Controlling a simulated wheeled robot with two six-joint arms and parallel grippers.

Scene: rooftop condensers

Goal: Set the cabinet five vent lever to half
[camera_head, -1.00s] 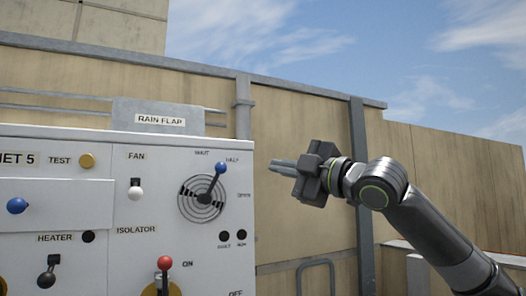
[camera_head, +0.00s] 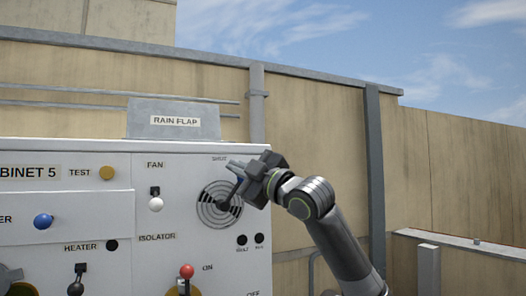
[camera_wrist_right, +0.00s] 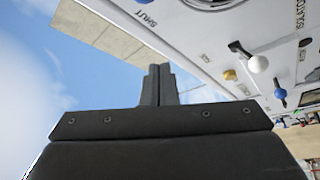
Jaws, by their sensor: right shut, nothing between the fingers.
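The cabinet five vent (camera_head: 207,213) is a round slotted dial on the white cabinet's upper right. Its dark lever (camera_head: 228,198) tilts up and right from the hub. The lever's blue knob is mostly hidden behind my right gripper (camera_head: 232,166), as are the HALF and OPEN labels; SHUT shows above. My right gripper is shut and empty, its fingertips pointing left in front of the knob. I cannot tell whether they touch it. In the right wrist view, the closed fingers (camera_wrist_right: 157,85) show, with the dial's edge (camera_wrist_right: 212,3) at the top. My left gripper is out of view.
The cabinet face also has a white-knobbed fan lever (camera_head: 155,204), a red-knobbed isolator (camera_head: 186,271), a blue knob (camera_head: 43,222) and a yellow test button (camera_head: 106,173). A grey rain flap (camera_head: 174,120) stands on top. Free space lies right of the cabinet.

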